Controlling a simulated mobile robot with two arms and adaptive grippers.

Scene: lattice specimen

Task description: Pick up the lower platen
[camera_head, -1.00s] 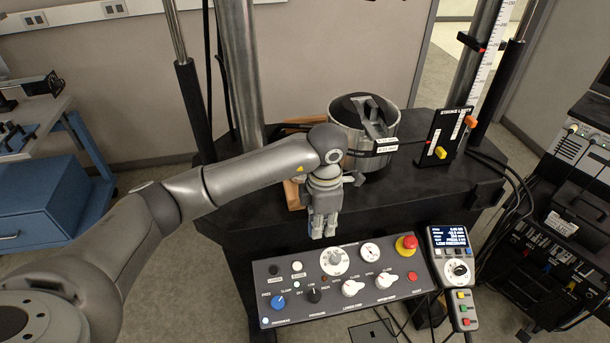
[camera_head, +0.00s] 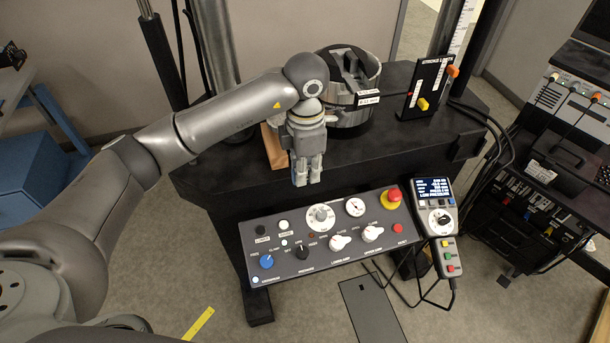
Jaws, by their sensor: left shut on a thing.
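My left gripper (camera_head: 307,178) points down in front of the black machine table, just above the back edge of the control panel. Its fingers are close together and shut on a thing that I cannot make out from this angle. I cannot pick out the lower platen for certain. A metal cylinder (camera_head: 368,86) with a dark wedge-shaped fixture in it and white labels stands on the table behind the gripper. My wrist covers its lower left side. My right gripper is not in view.
A tan wooden piece (camera_head: 272,148) lies partly hidden behind the gripper. The control panel (camera_head: 290,262) with knobs and a red button is below. A handset (camera_head: 434,200) hangs at its right. A black upright plate (camera_head: 425,88) and metal columns stand at the back.

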